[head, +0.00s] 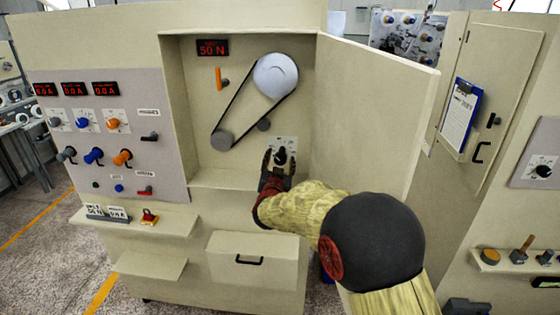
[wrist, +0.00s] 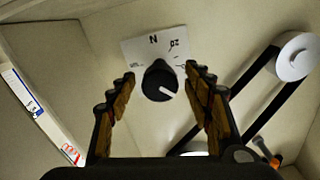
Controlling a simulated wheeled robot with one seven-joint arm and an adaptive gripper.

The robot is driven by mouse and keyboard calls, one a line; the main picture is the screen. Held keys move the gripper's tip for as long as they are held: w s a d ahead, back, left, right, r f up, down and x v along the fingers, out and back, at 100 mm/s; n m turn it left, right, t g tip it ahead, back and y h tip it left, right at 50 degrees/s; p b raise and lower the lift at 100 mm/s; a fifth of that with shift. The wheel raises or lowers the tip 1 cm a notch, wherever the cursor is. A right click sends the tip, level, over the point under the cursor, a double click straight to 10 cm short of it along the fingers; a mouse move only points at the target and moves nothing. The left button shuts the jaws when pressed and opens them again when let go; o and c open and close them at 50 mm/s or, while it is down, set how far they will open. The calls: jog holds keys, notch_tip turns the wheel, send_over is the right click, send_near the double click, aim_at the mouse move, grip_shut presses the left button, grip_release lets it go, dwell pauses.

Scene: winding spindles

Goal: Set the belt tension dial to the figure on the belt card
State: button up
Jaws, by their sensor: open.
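The belt tension dial is a black knob (head: 280,157) on a white scale plate, low on the back wall of the open recess. In the wrist view the knob (wrist: 160,82) shows a white pointer line toward the lower right; the scale marks are too small to read surely. My gripper (head: 276,160) is open, its fingers at the knob. In the wrist view my gripper (wrist: 160,76) has one fingertip on each side of the knob, with gaps showing. A red display (head: 212,48) above reads 50 N. I cannot tell which card is the belt card.
A belt runs around a large pulley (head: 275,75), with an orange lever (head: 219,78) beside it. The open door (head: 370,110) stands right of the recess. Small cards (head: 105,212) sit on the left shelf; a clipboard (head: 460,115) hangs at right. A printed card (wrist: 22,95) shows at the wrist view's left.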

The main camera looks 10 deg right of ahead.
jog(key=v, duration=1.1)
jog(key=shift+s, duration=0.35)
jog(key=shift+a, duration=0.15)
